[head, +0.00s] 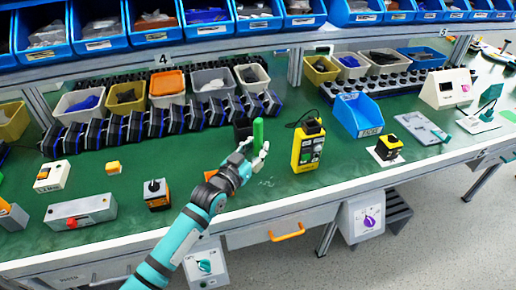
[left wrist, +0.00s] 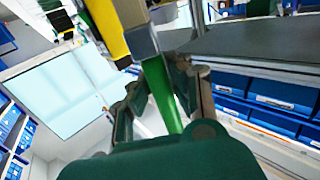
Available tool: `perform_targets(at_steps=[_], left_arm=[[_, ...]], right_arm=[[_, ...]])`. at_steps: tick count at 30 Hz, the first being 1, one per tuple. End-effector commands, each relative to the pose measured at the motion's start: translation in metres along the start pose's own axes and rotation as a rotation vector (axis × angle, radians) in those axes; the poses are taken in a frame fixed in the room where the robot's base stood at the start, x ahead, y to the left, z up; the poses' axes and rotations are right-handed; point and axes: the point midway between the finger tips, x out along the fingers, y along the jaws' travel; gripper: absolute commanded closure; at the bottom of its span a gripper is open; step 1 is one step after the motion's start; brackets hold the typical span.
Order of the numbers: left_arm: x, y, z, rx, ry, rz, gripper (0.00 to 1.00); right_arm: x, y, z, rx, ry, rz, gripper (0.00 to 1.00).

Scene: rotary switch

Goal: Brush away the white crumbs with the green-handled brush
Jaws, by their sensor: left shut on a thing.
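My left gripper (head: 256,155) is shut on the green handle (head: 258,133) of the brush, which stands nearly upright between the fingers above the green bench. In the left wrist view the green handle (left wrist: 163,95) runs between the two fingers. My right gripper is not in view.
A yellow device (head: 308,147) stands on the bench to the right of the gripper. A black and orange switch (head: 156,194) and a grey box with a red button (head: 82,212) stand to the left. Bins line the back.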

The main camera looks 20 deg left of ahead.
Motion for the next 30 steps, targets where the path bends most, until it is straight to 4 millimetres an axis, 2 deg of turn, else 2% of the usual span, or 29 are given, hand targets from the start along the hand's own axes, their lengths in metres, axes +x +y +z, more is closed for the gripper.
perform_targets(at_steps=[14, 18, 21, 30], left_arm=[[0.0, 0.0, 0.0, 0.001, 0.0, 0.0, 1.0], [0.001, -0.004, -0.004, 0.005, -0.003, -0.003, 1.0], [0.002, -0.004, -0.002, 0.002, -0.001, -0.002, 1.0], [-0.001, -0.002, 0.017, 0.0, 0.0, 0.0, 1.0]], right_arm=[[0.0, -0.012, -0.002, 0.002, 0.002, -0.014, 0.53], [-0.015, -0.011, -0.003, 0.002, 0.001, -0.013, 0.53], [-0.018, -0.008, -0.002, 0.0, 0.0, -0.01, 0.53], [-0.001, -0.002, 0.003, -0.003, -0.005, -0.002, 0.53]])
